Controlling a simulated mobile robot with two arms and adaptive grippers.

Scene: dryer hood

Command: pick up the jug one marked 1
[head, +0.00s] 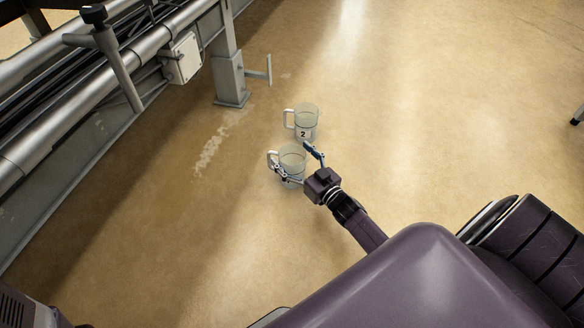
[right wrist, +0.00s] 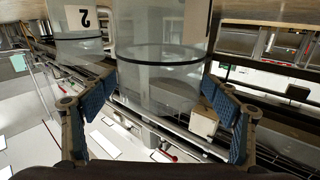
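Two clear jugs with pale handles stand upright on the tan floor in the head view. The farther jug (head: 305,120) bears a white label with a 2, which also shows upside down in the right wrist view (right wrist: 80,45). The nearer jug (head: 292,154) shows no readable number; its handle points left. My right gripper (head: 292,161) is at this jug, its fingers spread to either side. In the right wrist view the nearer jug (right wrist: 162,75) lies between and beyond the blue-padded fingers (right wrist: 158,98), with no clear grip. My left gripper is out of view.
A metal rail frame (head: 130,80) with a post (head: 230,75) standing on the floor runs along the left. The jug marked 2 stands close behind the nearer jug.

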